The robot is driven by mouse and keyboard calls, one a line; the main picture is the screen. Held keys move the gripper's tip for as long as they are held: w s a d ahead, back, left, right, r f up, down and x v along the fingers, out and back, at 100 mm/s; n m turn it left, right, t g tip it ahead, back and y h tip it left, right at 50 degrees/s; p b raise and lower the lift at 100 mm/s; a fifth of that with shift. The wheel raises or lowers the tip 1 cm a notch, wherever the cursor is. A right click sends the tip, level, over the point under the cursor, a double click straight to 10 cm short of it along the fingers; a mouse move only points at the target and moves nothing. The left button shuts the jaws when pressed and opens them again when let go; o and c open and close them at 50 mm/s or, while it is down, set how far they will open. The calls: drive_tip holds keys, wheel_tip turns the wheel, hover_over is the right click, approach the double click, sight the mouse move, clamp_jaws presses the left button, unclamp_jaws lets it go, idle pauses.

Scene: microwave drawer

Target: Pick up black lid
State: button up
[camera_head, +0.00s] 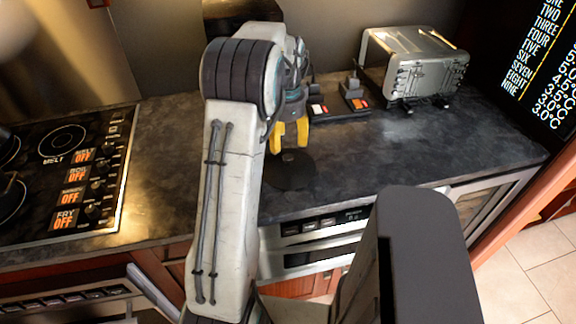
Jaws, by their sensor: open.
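A round black lid (291,172) lies flat on the dark countertop, near its front edge and just right of my arm. Part of its left side is close to or behind my arm link. My gripper (289,140), with yellow fingers, points down above the lid's far side. The fingers are open and empty, with only a small gap visible between them. I cannot tell how high the fingertips are above the lid.
A metal toaster (412,66) stands at the back right. Small dark devices with red-orange labels (359,103) lie behind the gripper. A stovetop (62,165) is at the left. The counter (420,150) right of the lid is clear. A microwave drawer (312,238) sits below the counter.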

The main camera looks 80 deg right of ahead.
sight(288, 156)
drive_tip(key=shift+d+r+m, duration=0.1)
drive_tip(key=shift+m, duration=0.5)
drive_tip(key=shift+f, duration=0.2)
drive_tip(key=shift+s+f+p, duration=0.15)
drive_tip(key=shift+f+p, duration=0.15)
drive_tip(key=shift+f, duration=1.4)
drive_tip(key=shift+s+f+p, duration=0.1)
drive_tip(key=shift+f+p, duration=0.2)
drive_tip(key=shift+f, duration=1.4)
clamp_jaws()
